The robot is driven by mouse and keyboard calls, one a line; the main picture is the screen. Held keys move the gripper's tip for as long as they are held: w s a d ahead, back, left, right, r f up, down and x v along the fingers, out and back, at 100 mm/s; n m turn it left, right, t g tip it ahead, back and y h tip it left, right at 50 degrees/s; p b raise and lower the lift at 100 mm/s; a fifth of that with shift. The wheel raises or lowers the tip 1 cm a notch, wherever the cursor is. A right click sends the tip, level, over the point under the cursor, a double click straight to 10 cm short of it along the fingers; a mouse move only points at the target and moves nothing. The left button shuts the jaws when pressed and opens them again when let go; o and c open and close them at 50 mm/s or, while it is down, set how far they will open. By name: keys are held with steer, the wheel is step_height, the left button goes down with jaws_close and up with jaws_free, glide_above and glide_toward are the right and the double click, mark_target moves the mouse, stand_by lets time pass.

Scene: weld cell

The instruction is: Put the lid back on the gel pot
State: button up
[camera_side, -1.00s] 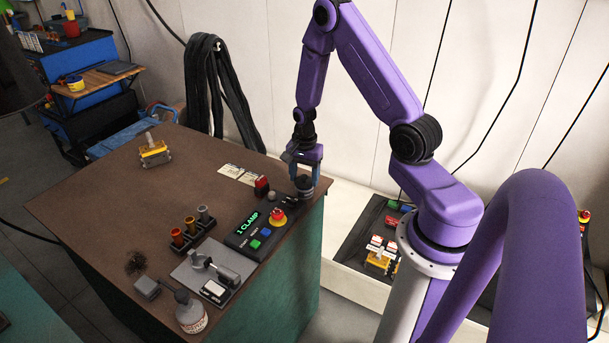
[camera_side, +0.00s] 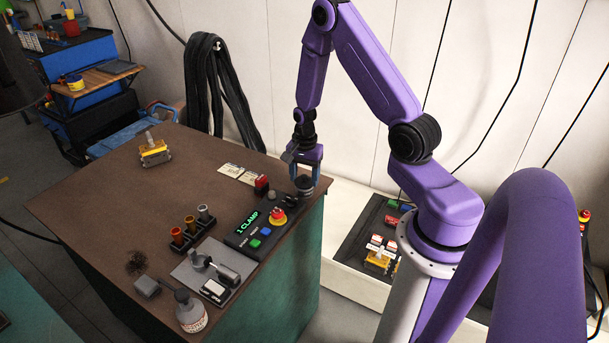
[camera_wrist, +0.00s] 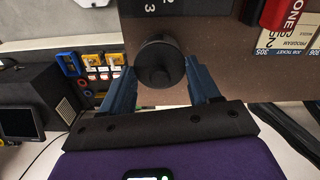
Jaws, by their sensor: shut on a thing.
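A round black lid with a knob (camera_wrist: 158,62) sits between my two blue fingers in the wrist view. My gripper (camera_wrist: 160,78) is shut on it. In the side view my gripper (camera_side: 304,177) points down at the bench's back right corner. A dark round thing (camera_side: 305,189), which looks like the lid and perhaps the gel pot below it, shows low between the fingertips. The lid hides whatever is under it in the wrist view, so I cannot tell whether it rests on the pot.
Beside the gripper are a red block (camera_side: 262,185) and paper cards (camera_side: 238,174). The control box (camera_side: 255,236) with a red stop button (camera_side: 278,217) stands nearer. A cup rack (camera_side: 190,234), fixture plate (camera_side: 206,272) and bottle (camera_side: 190,312) lie nearer the front. The bench's middle is clear.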

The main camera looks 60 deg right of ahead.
stand_by(0.3)
steer(key=o, duration=1.3)
steer(key=shift+c, duration=0.2)
steer(key=shift+r, duration=3.5)
jaws_close()
